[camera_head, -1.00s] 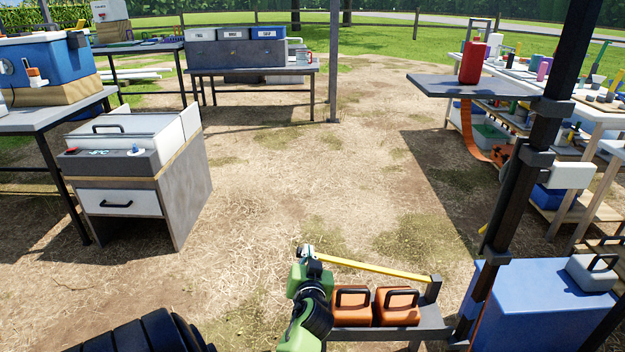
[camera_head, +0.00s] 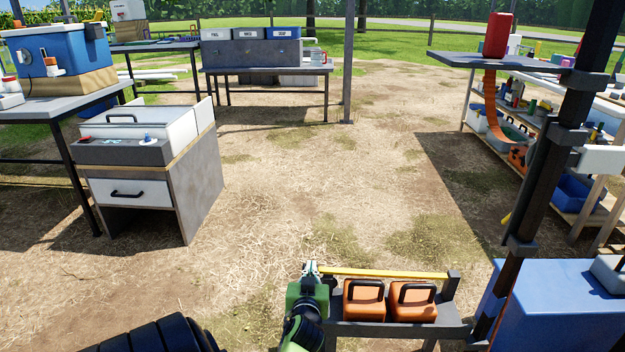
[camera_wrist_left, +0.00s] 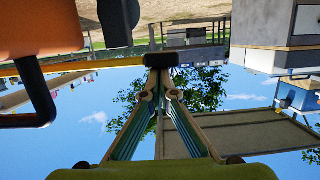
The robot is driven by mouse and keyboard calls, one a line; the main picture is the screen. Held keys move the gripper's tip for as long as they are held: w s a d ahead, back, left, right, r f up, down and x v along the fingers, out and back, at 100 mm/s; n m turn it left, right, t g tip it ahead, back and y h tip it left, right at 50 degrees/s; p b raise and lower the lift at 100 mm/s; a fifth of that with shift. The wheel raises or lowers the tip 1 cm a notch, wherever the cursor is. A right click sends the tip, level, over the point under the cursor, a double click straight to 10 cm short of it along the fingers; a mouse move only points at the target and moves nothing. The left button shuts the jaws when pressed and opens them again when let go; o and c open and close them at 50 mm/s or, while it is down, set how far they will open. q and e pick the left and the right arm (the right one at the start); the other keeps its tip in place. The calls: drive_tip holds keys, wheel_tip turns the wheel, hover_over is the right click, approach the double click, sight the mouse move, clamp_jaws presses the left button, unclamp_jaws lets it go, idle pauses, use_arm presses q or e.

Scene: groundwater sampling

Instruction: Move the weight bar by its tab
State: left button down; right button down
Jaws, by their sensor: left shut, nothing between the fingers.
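The weight bar is a thin yellow bar (camera_head: 385,274) running across the back of two orange blocks with black handles. Its right end meets a dark post; its left end is at my left gripper (camera_head: 309,268). In the left wrist view the yellow bar (camera_wrist_left: 85,64) comes in from the left and ends at a black tab (camera_wrist_left: 162,59), just beyond my fingertips (camera_wrist_left: 160,75). The fingers are shut and empty. Whether they touch the tab, I cannot tell. My right gripper is not in view.
The orange blocks (camera_head: 364,301) and (camera_head: 413,302) sit on a grey bench (camera_head: 395,331). A blue cabinet (camera_head: 560,305) and a dark upright post (camera_head: 550,170) stand to the right. A grey cabinet (camera_head: 150,175) stands at left. Open straw-covered ground lies between.

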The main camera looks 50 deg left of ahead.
use_arm(q)
drive_tip(key=shift+s+f+n+b, duration=0.1)
drive_tip(key=shift+f+n+b, duration=0.3)
drive_tip(key=shift+f, duration=0.55)
